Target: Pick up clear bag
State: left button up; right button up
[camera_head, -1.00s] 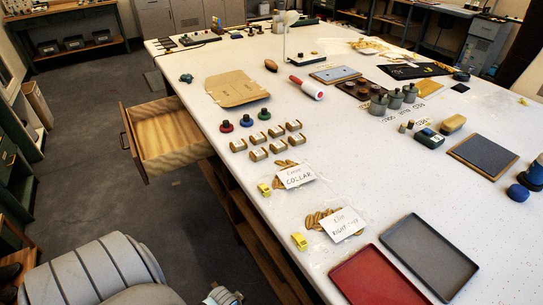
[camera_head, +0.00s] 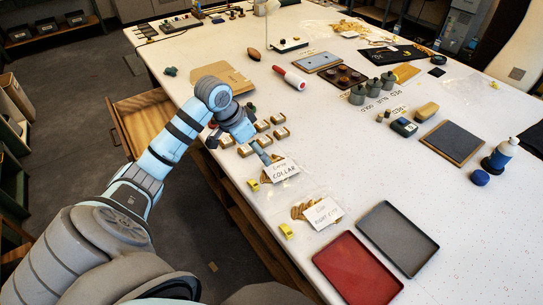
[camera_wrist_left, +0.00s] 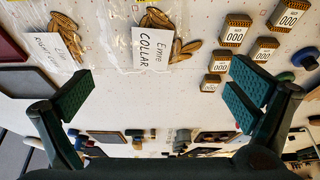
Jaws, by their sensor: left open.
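A clear bag labelled "COLLAR" (camera_head: 284,170) lies flat on the white table, with tan pieces inside and a yellow clip at its left corner. The bag also shows in the wrist view (camera_wrist_left: 153,48). A second clear bag labelled "RIGHT" something (camera_head: 323,213) lies nearer me, also with tan pieces and a yellow clip. It shows at the left of the wrist view (camera_wrist_left: 58,50). My left gripper (camera_head: 239,147) is above the table by the collar bag. Its fingers (camera_wrist_left: 163,92) are wide apart with nothing between them. My right gripper is out of view.
Several small labelled boxes (camera_head: 279,132) stand just beyond the collar bag. A red tray (camera_head: 356,269) and a grey tray (camera_head: 398,240) lie on the near side. A wooden drawer (camera_head: 143,120) stands open at the left edge. The table's middle is largely clear.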

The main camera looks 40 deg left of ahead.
aim_at(274, 172)
pick_arm(q)
jog(key=x, duration=0.8)
jog(key=d+x, duration=0.1)
jog(key=x, duration=0.4)
jog(key=shift+s+b, duration=0.1)
jog(key=shift+b, duration=0.2)
jog(key=shift+r, duration=0.1)
jog(key=c, duration=1.4)
jog(key=shift+r, duration=0.1)
